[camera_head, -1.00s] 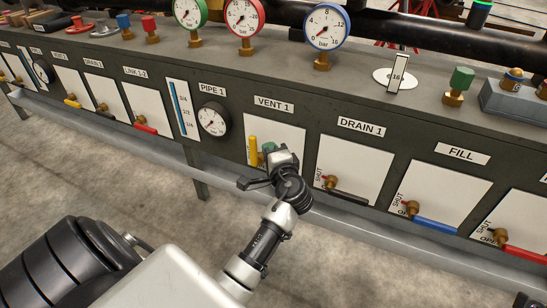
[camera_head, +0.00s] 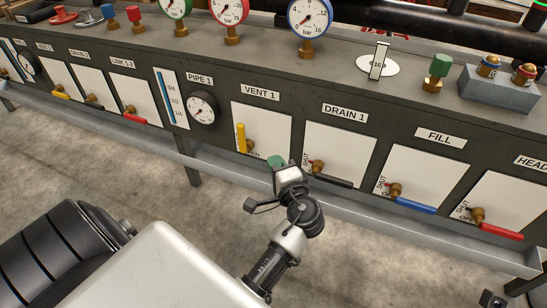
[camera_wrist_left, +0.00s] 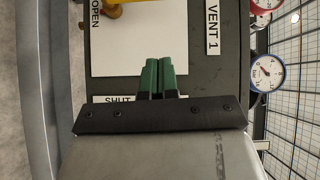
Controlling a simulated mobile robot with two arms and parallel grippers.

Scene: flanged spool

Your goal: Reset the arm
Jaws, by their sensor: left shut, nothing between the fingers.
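My left arm reaches up to the front of the bench, and its gripper (camera_head: 276,163) is just in front of the lower part of the VENT 1 panel (camera_head: 273,128). In the left wrist view the gripper's two green fingertips (camera_wrist_left: 159,77) are side by side, shut with nothing between them. The VENT 1 valve has a yellow handle (camera_head: 241,137) that stands upright, apart from the fingers. The yellow handle also shows at the top of the left wrist view (camera_wrist_left: 122,4).
DRAIN 1's black handle (camera_head: 331,181), FILL's blue handle (camera_head: 416,205) and a red handle (camera_head: 501,231) lie to the right. A metal rail (camera_head: 350,214) runs below the panels. Gauges, including a blue-rimmed one (camera_head: 310,22), stand on the bench top. Open floor lies in front.

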